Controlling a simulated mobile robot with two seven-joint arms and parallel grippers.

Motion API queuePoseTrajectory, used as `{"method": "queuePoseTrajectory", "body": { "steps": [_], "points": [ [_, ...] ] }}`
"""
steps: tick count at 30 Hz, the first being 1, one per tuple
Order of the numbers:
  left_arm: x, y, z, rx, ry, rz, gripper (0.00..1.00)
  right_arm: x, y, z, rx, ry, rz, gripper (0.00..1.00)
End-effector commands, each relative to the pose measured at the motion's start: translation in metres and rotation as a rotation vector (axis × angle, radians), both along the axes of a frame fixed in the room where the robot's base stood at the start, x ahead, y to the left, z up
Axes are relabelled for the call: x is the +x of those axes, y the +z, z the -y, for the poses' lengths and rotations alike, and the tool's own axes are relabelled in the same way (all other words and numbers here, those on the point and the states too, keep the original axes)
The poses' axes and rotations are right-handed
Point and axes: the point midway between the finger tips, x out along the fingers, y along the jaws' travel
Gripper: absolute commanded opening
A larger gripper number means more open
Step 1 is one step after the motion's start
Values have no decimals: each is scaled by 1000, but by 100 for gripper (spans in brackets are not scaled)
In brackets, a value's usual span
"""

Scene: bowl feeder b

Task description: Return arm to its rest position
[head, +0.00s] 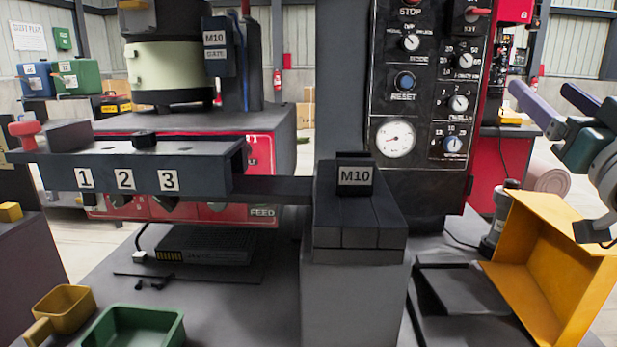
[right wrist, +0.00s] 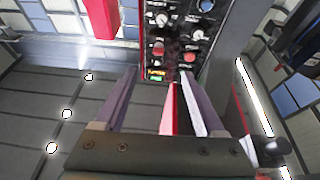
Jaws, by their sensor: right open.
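My left gripper is not in the head view.
The yellow bin (head: 548,240) stands at the lower right, below my right gripper. The control panel (head: 425,90) rises behind the M10 block (head: 358,215). A numbered rail (head: 125,180) spans the left. A green tray (head: 135,325) and yellow scoop (head: 68,308) lie front left.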

Motion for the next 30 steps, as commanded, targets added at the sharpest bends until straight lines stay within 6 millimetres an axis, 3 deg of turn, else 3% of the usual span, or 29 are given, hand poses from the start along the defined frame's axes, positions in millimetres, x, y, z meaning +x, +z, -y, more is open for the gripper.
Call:
{"method": "queuePoseTrajectory", "body": {
  "steps": [8,14,17,23,29,30],
  "points": [
    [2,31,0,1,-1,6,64,-22,-45,-36,-27,73,-321,72],
    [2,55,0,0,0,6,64,-62,-83,-61,-50,119,-602,72],
    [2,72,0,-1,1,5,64,-99,-102,-75,-62,143,-789,72],
    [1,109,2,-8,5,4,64,-214,-127,-96,-84,172,-1244,72],
    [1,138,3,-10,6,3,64,-331,-115,-102,-87,170,-1632,72],
    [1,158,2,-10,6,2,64,-328,-94,-101,-88,168,-1627,72]
  ]
}}
